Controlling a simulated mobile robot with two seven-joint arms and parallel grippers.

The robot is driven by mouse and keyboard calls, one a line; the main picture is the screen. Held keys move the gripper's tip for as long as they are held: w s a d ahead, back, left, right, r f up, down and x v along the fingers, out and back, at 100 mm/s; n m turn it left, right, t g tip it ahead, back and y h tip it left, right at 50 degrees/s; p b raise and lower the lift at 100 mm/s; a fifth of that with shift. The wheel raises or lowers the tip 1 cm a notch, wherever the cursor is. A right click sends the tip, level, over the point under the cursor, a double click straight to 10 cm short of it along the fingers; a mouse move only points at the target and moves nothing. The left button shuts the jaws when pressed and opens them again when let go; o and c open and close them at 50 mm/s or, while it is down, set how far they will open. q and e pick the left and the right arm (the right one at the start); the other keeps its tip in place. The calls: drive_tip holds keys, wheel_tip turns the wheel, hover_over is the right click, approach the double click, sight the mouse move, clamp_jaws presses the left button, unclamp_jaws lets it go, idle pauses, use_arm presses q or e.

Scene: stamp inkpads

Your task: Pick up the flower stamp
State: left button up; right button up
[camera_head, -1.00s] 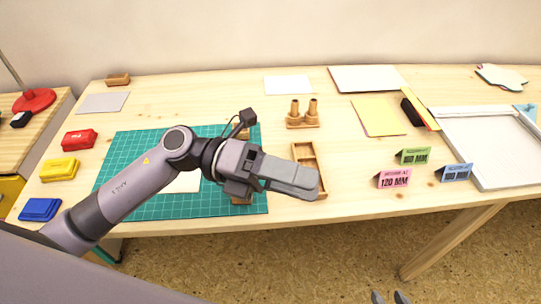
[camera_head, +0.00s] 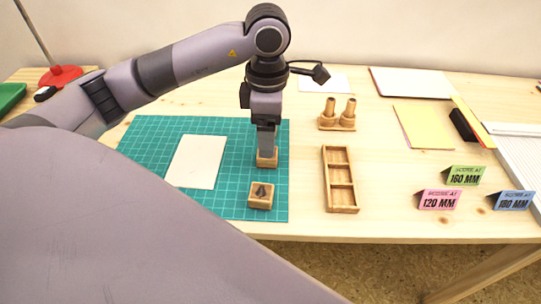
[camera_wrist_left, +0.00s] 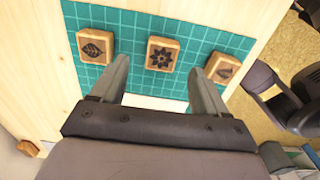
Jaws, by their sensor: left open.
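The flower stamp (camera_wrist_left: 162,53), a wooden block with a dark flower on its face, lies on the green cutting mat (camera_wrist_left: 135,22). In the left wrist view it sits between the fingertips of my open left gripper (camera_wrist_left: 160,68), with a gap to each finger. In the head view my left gripper (camera_head: 266,147) points down over a wooden block (camera_head: 266,163), whose face is hidden by the fingers. A leaf stamp (camera_wrist_left: 95,46) lies to the left and another stamp (camera_wrist_left: 222,68), partly behind a finger, to the right. My right gripper is out of view.
A block with a dark tree-like mark (camera_head: 261,196) lies near the mat's front edge. White paper (camera_head: 197,162) lies on the mat. A wooden tray (camera_head: 341,208) and a holder with two wooden pegs (camera_head: 337,122) stand to the right, with bare table around them.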

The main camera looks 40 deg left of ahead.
use_arm(q)
wheel_tip(320, 180, down, 5)
drive_tip(key=shift+s+r, duration=0.15)
drive_tip(key=shift+r, duration=0.05)
drive_tip(key=c, duration=1.1)
drive_tip(key=shift+c, duration=0.2)
drive_tip(key=shift+r, duration=0.1)
wheel_tip(320, 180, up, 20)
drive_tip(key=p, duration=0.4)
